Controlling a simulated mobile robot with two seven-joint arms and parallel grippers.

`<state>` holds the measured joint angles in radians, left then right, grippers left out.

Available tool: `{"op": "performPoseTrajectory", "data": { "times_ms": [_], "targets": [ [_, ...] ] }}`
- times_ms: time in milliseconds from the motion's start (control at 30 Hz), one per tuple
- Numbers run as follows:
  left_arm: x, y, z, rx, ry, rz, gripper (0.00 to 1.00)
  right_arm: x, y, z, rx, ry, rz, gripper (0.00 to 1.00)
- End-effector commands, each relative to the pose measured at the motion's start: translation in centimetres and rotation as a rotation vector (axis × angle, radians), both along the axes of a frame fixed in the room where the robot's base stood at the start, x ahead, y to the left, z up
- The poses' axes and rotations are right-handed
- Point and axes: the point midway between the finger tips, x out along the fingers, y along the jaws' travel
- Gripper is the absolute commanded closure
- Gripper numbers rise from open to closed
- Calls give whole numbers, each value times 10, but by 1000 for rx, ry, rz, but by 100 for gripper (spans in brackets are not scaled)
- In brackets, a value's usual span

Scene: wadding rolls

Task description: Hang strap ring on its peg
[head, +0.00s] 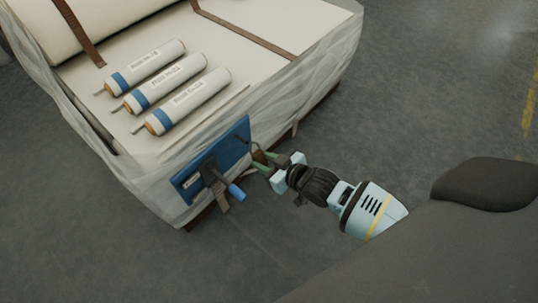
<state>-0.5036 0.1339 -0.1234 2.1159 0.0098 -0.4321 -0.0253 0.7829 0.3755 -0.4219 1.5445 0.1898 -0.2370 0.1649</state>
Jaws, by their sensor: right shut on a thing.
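A blue board (234,150) is fixed to the front side of the wrapped load. A thin dark peg (243,134) sticks out near its upper right end. My right gripper (264,165), with green fingertips, is shut on the strap ring, just right of the board and close to the peg. A small brown piece of strap (259,155) shows at the fingertips. The ring itself is too small and covered to make out, and I cannot tell whether it touches the peg. My left gripper is not in view.
A dark tool with a blue handle (236,191) juts out from the board's lower part, with a strap end hanging below. Three white rolls with blue bands (193,98) lie on top of the wrapped load (250,70). The grey floor (420,100) to the right is clear.

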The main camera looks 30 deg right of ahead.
Motion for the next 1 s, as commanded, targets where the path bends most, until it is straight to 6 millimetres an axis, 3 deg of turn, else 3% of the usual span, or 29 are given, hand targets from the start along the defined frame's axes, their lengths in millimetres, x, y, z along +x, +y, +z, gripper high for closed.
{"op": "performPoseTrajectory", "data": {
  "times_ms": [600, 1000],
  "targets": [
    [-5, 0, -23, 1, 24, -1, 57, 31, 11, -2, 1, -3, 1, 94],
    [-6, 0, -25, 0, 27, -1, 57, 41, 15, -9, 1, -1, 0, 94]
  ]
}}
